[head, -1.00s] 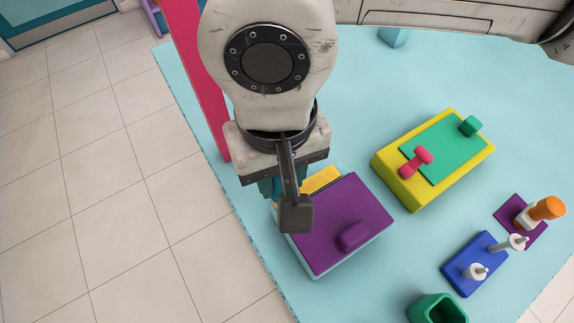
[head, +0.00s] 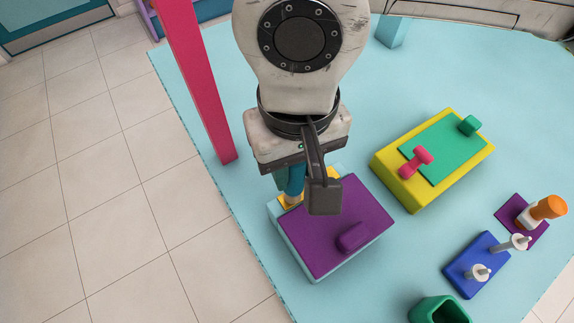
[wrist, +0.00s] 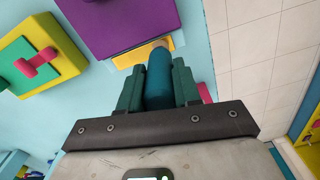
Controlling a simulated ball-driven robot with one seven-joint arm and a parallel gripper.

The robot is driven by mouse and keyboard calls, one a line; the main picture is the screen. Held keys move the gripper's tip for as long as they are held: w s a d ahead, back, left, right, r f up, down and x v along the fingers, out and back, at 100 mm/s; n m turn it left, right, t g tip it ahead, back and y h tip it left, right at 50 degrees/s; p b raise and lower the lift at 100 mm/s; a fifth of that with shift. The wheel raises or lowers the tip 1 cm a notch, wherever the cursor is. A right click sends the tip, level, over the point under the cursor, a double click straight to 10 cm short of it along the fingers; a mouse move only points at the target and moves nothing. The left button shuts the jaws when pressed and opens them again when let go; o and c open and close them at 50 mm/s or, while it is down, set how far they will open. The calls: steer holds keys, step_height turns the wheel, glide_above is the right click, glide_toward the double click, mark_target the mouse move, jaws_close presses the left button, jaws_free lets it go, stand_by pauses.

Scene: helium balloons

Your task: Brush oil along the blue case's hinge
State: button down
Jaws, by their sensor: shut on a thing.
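The case has a light blue body (head: 300,260) and a purple lid (head: 335,238) with a purple knob. A yellow strip (head: 287,204) runs along its back edge, where the lid meets the body; it also shows in the wrist view (wrist: 128,60). My gripper (wrist: 158,85) is shut on a blue-teal brush handle (wrist: 160,75), held between green fingers. The handle (head: 295,178) points down over the yellow strip in the head view. Its tan tip (wrist: 160,44) appears at the strip; I cannot tell whether it touches. My wrist hides part of the strip and lid.
A yellow box (head: 390,185) with a green panel and pink handle stands right. Front right are an orange-topped bottle (head: 545,208), a blue base (head: 462,280) with white pegs and a green cup (head: 438,312). A pink post (head: 200,90) stands behind left.

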steer(key=shift+r, duration=0.2)
steer(key=shift+r, duration=0.4)
stand_by(0.5)
steer(key=shift+w+d+b, duration=0.25)
steer(key=shift+w+d, duration=0.25)
steer(key=shift+d, duration=0.2)
steer(key=shift+w+d+b, duration=0.25)
steer(key=shift+w+d, duration=0.2)
steer(key=shift+d, duration=0.25)
steer(key=shift+f, duration=0.2)
steer(key=shift+f+b, duration=0.4)
steer(key=shift+b, duration=0.15)
steer(key=shift+f, duration=0.1)
